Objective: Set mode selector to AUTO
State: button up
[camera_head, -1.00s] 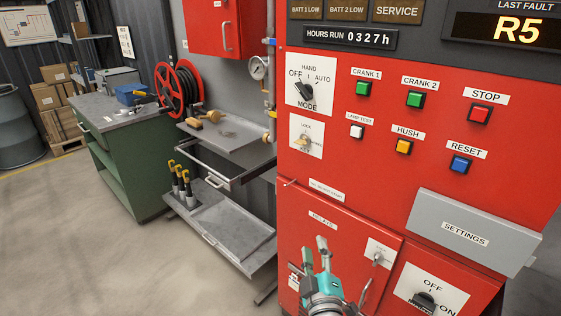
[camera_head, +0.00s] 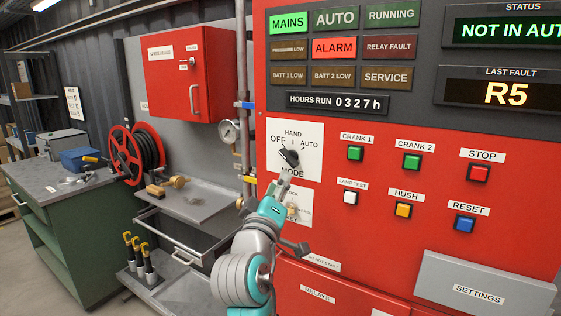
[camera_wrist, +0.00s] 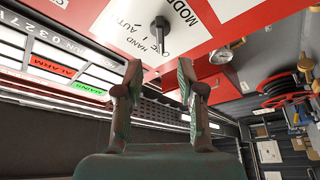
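The mode selector (camera_head: 289,158) is a black knob on a white plate marked OFF, HAND and AUTO, on the red panel's upper left. Its handle slants from the OFF side at upper left to lower right. In the wrist view the knob (camera_wrist: 159,28) stands beyond my fingertips, roughly between their lines, with the plate's lettering upside down. My gripper (camera_head: 284,183) is just below the knob in the head view, its fingertips near the MODE lettering. In the wrist view my gripper (camera_wrist: 160,70) has two spread fingers with nothing between them. No contact with the knob shows.
The AUTO lamp (camera_head: 336,18) looks dim; MAINS and ALARM are lit. The status display (camera_head: 508,31) reads NOT IN AUT, cut off. My arm partly hides the lock plate (camera_head: 292,207) below. Push buttons lie to the right; a gauge (camera_head: 229,131) and pipe stand left.

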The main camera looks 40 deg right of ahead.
aim_at(288, 161)
jog(key=x, duration=1)
jog(key=shift+d, duration=0.1)
grip_shut()
